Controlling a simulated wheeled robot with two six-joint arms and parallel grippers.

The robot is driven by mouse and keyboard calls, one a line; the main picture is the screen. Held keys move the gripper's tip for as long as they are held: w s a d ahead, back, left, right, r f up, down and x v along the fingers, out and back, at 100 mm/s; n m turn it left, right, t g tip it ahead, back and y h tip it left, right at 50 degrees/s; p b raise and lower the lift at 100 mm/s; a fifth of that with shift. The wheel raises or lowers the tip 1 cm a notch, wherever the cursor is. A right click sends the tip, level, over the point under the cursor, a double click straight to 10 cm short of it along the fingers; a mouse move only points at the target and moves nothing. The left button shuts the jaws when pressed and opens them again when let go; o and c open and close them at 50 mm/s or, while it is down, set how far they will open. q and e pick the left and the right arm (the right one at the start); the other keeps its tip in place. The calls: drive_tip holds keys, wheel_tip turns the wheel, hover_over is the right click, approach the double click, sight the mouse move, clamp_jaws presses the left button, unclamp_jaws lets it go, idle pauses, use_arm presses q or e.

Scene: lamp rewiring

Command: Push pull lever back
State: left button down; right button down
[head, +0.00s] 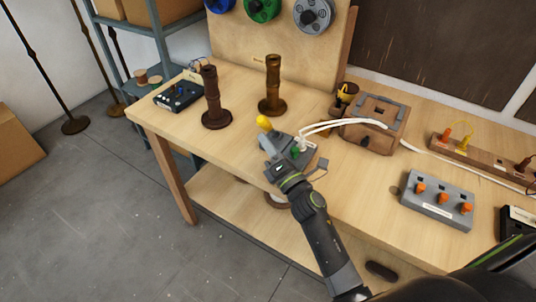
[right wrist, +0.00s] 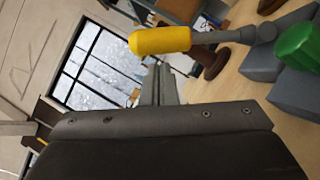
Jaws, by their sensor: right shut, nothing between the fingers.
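The pull lever (head: 264,123) has a yellow handle and stands on a grey base on the workbench, partly hidden behind my right gripper. In the right wrist view the yellow handle (right wrist: 160,40) sits on a grey rod, just beyond the fingertips. My right gripper (head: 270,148) is shut and empty, close beside the lever; its closed fingers also show in the right wrist view (right wrist: 158,82). I cannot tell whether they touch the handle. A green part (right wrist: 298,45) lies to the right of the lever. My left gripper is not in view.
Two brown lamp posts (head: 272,88) stand behind the lever. White cables run from the grey base to a wooden box (head: 372,128). The bench's left front is clear.

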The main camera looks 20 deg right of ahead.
sight(268, 120)
drive_tip(key=shift+w+d+r, duration=0.25)
drive_tip(key=shift+w, duration=0.1)
drive_tip(key=shift+r, duration=0.1)
drive_tip(key=r+m+p, duration=0.1)
drive_tip(key=p, duration=0.1)
drive_tip(key=d+m+p, duration=0.1)
drive_tip(key=p, duration=0.1)
drive_tip(key=w+r+m+g+h+p, duration=0.1)
drive_tip(key=p, duration=0.1)
drive_tip(key=shift+d+r+p, duration=0.25)
drive_tip(key=shift+r+p, duration=0.05)
drive_tip(key=shift+p, duration=0.1)
drive_tip(key=shift+w+d+r+h+p, duration=0.15)
drive_tip(key=shift+w+d+h+p, duration=0.05)
drive_tip(key=shift+h+p, duration=0.15)
drive_tip(key=w+d+r, duration=0.1)
drive_tip(key=w+d+p, duration=0.1)
drive_tip(key=d, duration=0.1)
drive_tip(key=shift+w+r, duration=0.2)
drive_tip(key=shift+r, duration=0.35)
